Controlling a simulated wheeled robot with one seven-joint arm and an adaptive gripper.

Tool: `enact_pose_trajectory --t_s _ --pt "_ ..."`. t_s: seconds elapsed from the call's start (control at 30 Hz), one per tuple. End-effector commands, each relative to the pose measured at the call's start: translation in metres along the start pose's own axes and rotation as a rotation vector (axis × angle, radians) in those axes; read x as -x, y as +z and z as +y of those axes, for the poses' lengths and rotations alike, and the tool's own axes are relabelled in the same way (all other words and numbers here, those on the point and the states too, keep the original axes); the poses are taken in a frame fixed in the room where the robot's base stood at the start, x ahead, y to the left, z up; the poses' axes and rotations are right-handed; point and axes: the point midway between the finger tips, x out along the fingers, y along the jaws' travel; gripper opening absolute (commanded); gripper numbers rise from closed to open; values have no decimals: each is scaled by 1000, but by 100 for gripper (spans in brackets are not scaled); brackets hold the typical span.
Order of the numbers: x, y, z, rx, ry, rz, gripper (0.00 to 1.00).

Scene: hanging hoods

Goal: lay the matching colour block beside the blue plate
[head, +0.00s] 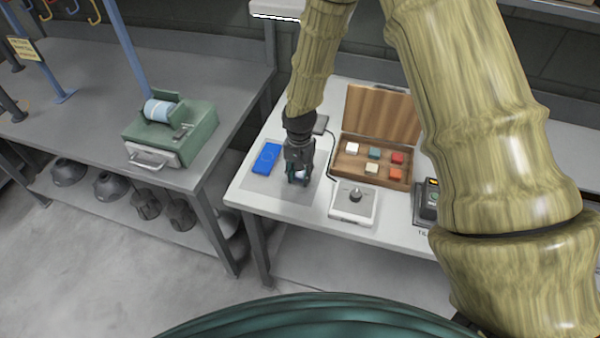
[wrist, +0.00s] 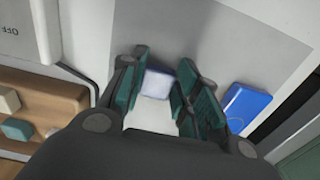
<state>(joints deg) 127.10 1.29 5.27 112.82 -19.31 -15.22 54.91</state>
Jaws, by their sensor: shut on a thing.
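The blue plate (head: 266,158) lies flat on the left part of a grey mat (head: 272,201); it also shows in the wrist view (wrist: 246,106). My gripper (head: 299,176) points down over the mat, to the right of the plate in the head view. Its fingers are shut on a small block (wrist: 157,83), which looks pale on its face with a bluish edge. The block is apart from the plate, with a strip of mat between them. I cannot tell whether the block touches the mat.
An open wooden box (head: 344,172) holds several blocks, among them a white block (head: 352,148) and a teal block (head: 374,153). A white dial device (head: 353,205) stands in front of it. A green machine (head: 172,133) stands on the left bench. The mat's front is clear.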

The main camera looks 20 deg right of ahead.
Motion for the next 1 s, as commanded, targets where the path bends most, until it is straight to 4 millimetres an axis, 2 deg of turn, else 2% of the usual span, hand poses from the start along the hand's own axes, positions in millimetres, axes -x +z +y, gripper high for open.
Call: enact_pose_trajectory --t_s 0.03,0.13,0.17,0.57,0.77,1.0 --pt "0 0 0 0 0 0 35" --pt "0 0 0 0 0 0 53" --pt "0 0 0 0 0 0 57" --pt "4 0 0 0 -1 1 57" --pt "26 -1 0 0 -2 3 57" --pt "64 -1 0 1 -2 3 57"
